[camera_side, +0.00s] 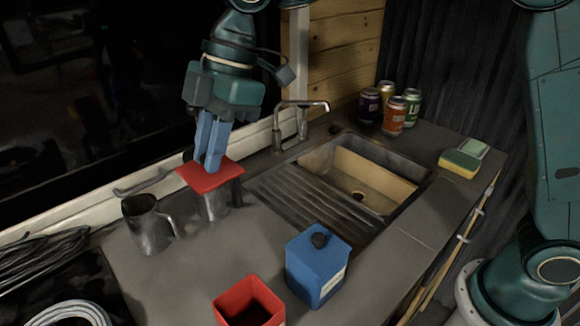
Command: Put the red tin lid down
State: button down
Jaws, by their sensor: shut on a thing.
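My gripper (210,167) points down with its two blue fingers shut on the red tin lid (195,182), a flat square red plate. The lid is roughly level and overlaps a metal cup or jug (213,208) in the picture, hiding its top; I cannot tell whether they touch. The red tin (248,298) stands open at the front of the counter, with a dark inside. It is well apart from the lid, toward the viewer and slightly right.
A metal jug (150,225) stands left of the lid. A blue tin (318,268) with a dark knob stands right of the red tin. A sink (360,180) with a tap (300,118), several cans (395,116) and a sponge (459,163) are further right. Counter (225,250) between jugs and tins is clear.

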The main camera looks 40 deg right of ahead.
notch_tip(320, 180, down, 16)
jog(key=shift+r, duration=0.15)
dwell(0.4)
jog(key=shift+f, duration=2.15)
jog(key=shift+f, duration=0.15)
jog(key=c, duration=1.3)
grip_release()
jog(key=shift+c, duration=0.2)
jog(key=v, duration=1.2)
